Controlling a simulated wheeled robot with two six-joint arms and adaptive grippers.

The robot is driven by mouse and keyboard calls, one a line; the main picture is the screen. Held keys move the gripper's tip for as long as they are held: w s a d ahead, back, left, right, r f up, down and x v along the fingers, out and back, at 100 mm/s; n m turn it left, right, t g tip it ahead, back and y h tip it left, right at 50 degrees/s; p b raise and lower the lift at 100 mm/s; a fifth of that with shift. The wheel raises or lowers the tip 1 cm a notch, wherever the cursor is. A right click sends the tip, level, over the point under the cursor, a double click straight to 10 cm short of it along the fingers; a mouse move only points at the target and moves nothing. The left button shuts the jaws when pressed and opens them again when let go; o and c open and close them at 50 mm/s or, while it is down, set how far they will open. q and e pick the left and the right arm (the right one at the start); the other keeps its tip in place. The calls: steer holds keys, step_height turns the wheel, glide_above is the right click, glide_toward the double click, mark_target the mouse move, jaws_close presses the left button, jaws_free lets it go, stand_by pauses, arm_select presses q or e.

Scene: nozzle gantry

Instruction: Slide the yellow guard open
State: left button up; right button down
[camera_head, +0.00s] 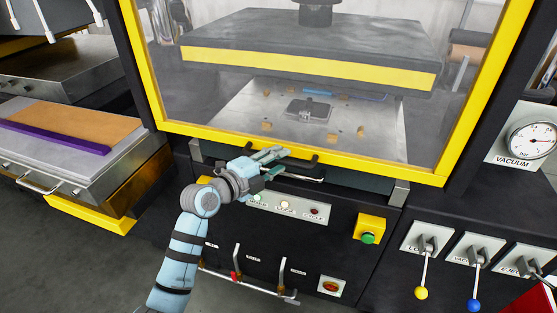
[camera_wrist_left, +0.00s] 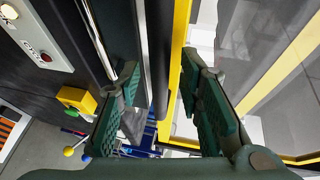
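The yellow guard (camera_head: 300,150) is a clear panel in a yellow frame across the front of the press, and its lower bar is down. A dark handle (camera_head: 303,160) sits on that bar. My left gripper (camera_head: 275,160) is at the bar's middle, beside the handle, its fingers pointing right. In the left wrist view the fingers (camera_wrist_left: 160,75) are spread apart. A dark bar (camera_wrist_left: 158,45) and the yellow frame (camera_wrist_left: 180,50) run between them. I cannot tell whether the fingers touch either. My right gripper is not in view.
Behind the guard are the press platen (camera_head: 310,60) and a dark part (camera_head: 307,110) on the bed. Below is a control panel with lamps and a green button (camera_head: 368,238). Levers (camera_head: 421,292) and a vacuum gauge (camera_head: 532,140) are at right. A steel tray (camera_head: 70,165) stands at left.

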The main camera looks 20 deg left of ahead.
arm_select(q)
steer(key=shift+w+d, duration=0.15)
steer(key=shift+w, duration=0.2)
jaws_close()
